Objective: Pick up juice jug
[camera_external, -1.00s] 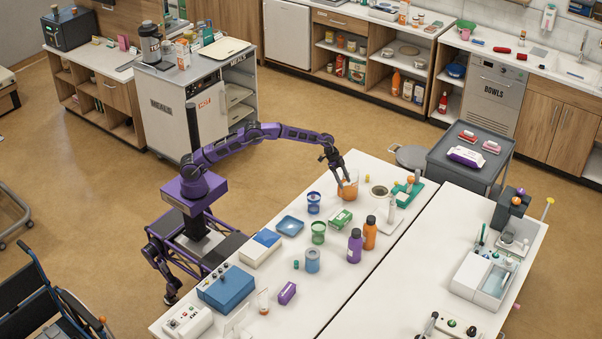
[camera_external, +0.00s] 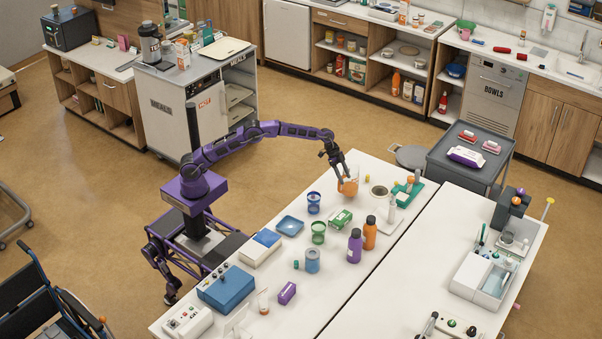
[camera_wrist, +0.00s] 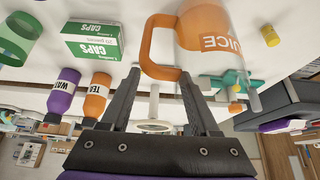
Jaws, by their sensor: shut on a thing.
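The juice jug (camera_external: 349,188) is a clear jug with orange contents and an orange handle, at the far left end of the white table. My gripper (camera_external: 343,174) is at its handle. In the wrist view the jug (camera_wrist: 207,24) shows upside down, with part of its "JUICE" label. The handle (camera_wrist: 153,48) lies between the tips of my gripper (camera_wrist: 160,77), which is shut on it. The jug looks about upright; I cannot tell whether its base touches the table.
A green CAPS box (camera_external: 341,219), blue cup (camera_external: 313,203), green cup (camera_external: 318,232), purple bottle (camera_external: 355,246) and orange bottle (camera_external: 370,233) stand nearer on the table.

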